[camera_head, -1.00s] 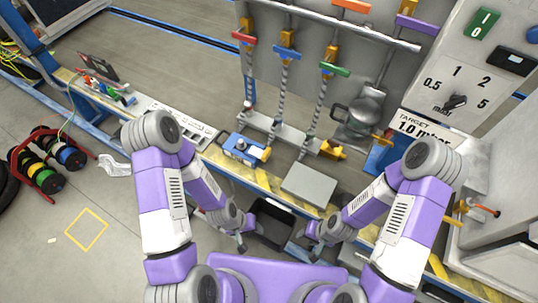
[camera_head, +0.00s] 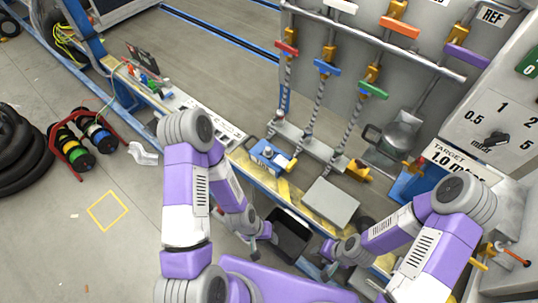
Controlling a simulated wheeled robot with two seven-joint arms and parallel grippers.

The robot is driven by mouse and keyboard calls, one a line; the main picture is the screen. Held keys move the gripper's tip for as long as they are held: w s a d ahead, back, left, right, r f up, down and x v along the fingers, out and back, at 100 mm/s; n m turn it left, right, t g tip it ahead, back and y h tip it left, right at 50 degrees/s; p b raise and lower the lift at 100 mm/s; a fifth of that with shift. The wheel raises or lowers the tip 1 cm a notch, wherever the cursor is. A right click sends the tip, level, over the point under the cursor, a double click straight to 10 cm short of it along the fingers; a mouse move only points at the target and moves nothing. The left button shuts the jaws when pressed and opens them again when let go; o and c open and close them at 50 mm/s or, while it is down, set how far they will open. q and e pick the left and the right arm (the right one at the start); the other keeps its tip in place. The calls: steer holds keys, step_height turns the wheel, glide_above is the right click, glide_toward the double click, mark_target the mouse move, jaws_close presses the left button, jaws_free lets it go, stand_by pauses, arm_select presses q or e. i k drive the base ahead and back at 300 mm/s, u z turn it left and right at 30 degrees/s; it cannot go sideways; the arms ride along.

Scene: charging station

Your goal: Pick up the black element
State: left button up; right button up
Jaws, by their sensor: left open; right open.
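A black open box (camera_head: 276,244) is low at the bench's front edge, between my two grippers. My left gripper (camera_head: 262,236) is open and empty, at the left side of this box. My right gripper (camera_head: 328,258) is open and empty, just right of and below it. Whether either gripper touches the box, I cannot tell. Other black things show: a dial knob (camera_head: 495,139) on the grey panel at right, and a dark upright plate (camera_head: 143,58) on the far-left bench. Which one is the black element is unclear.
A grey flat block (camera_head: 331,200) and a blue valve device (camera_head: 268,156) are on the bench. Hoses with coloured handles hang from a rail (camera_head: 375,38) behind. A reel rack (camera_head: 75,145) stands on the floor at left.

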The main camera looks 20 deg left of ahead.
mark_target(268, 153)
steer(key=k, duration=1)
steer(key=u, duration=1.75)
steer(key=i, duration=1.25)
steer(key=z, duration=2.4)
steer(key=i, duration=0.5)
steer(key=z, duration=0.05)
